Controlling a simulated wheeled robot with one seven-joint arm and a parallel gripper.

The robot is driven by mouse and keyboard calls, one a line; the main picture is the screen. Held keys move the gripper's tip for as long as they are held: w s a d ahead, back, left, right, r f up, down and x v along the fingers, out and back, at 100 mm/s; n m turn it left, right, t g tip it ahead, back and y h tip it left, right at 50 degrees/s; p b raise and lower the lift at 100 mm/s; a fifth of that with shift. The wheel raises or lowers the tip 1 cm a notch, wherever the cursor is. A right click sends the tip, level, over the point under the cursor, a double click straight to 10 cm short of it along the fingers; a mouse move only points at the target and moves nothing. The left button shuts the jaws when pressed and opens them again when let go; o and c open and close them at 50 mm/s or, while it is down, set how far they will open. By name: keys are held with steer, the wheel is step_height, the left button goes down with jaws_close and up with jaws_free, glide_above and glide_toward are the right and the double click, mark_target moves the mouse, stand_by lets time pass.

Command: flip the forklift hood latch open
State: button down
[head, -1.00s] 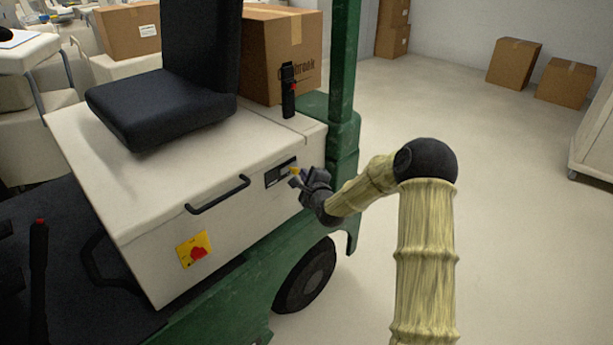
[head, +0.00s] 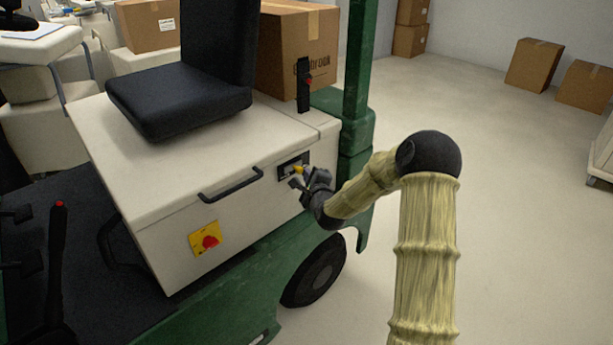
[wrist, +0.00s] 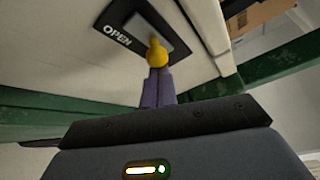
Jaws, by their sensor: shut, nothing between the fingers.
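The hood latch (head: 290,166) is a dark recessed plate on the side of the forklift's white hood (head: 165,180), right of the black handle. In the wrist view the latch plate (wrist: 122,38) reads OPEN and has a grey flap with a yellow knob (wrist: 157,55) at its lower end. My gripper (head: 298,180) is at the latch's lower right in the head view. In the wrist view its shut fingers (wrist: 157,84) are right at the yellow knob, overlapping its lower edge; whether they touch it is unclear. Nothing is between the fingers.
A black bar handle (head: 230,185) and a yellow plate with a red knob (head: 206,239) are on the same hood side. The black seat (head: 190,98) sits on top.

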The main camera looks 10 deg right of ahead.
steer(key=d+f+b, duration=0.1)
steer(key=d+f, duration=0.1)
steer(key=d, duration=0.2)
steer(key=s+r, duration=0.1)
steer(key=s, duration=0.7)
steer(key=shift+s+r, duration=0.35)
steer(key=shift+w, duration=0.1)
